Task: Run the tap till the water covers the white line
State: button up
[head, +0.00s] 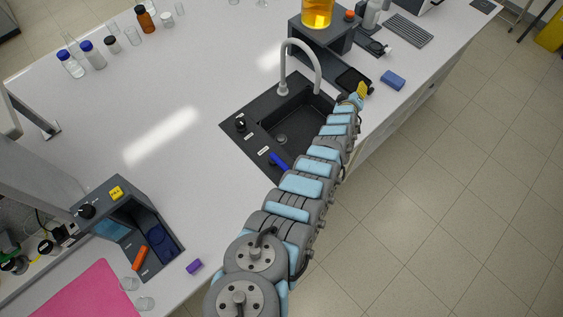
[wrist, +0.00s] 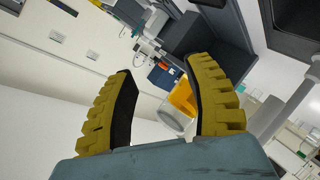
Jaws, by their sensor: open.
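A pale curved tap (head: 303,50) stands at the back of a dark sink (head: 270,112) set into the white bench. The basin shows a round drain (head: 281,139), and I see no water running or standing. A black knob (head: 240,124) and a blue lever (head: 279,161), with small white labels near them, sit on the sink's left rim. I cannot make out a white line; my arm hides the basin's right side. My gripper (head: 361,92) is past the sink's right end, apart from tap and controls. Its yellow fingers are open and empty in the wrist view (wrist: 158,68).
A grey stand (head: 320,38) behind the tap bears a vessel of orange liquid (head: 316,12). A blue block (head: 392,80) and a dark tray (head: 353,79) lie near my gripper. Bottles line the far left. A purple block (head: 194,266) lies at the front edge.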

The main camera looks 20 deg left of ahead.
jog(key=g, duration=0.2)
jog(key=n+g, duration=0.2)
jog(key=g, duration=1)
send_over(281, 163)
jog(key=shift+d+f+b, duration=0.1)
jog(key=shift+f+b, duration=1.05)
jog(key=shift+f, duration=5.7)
jog(key=shift+d+f, duration=0.15)
jog(key=shift+f, duration=1.3)
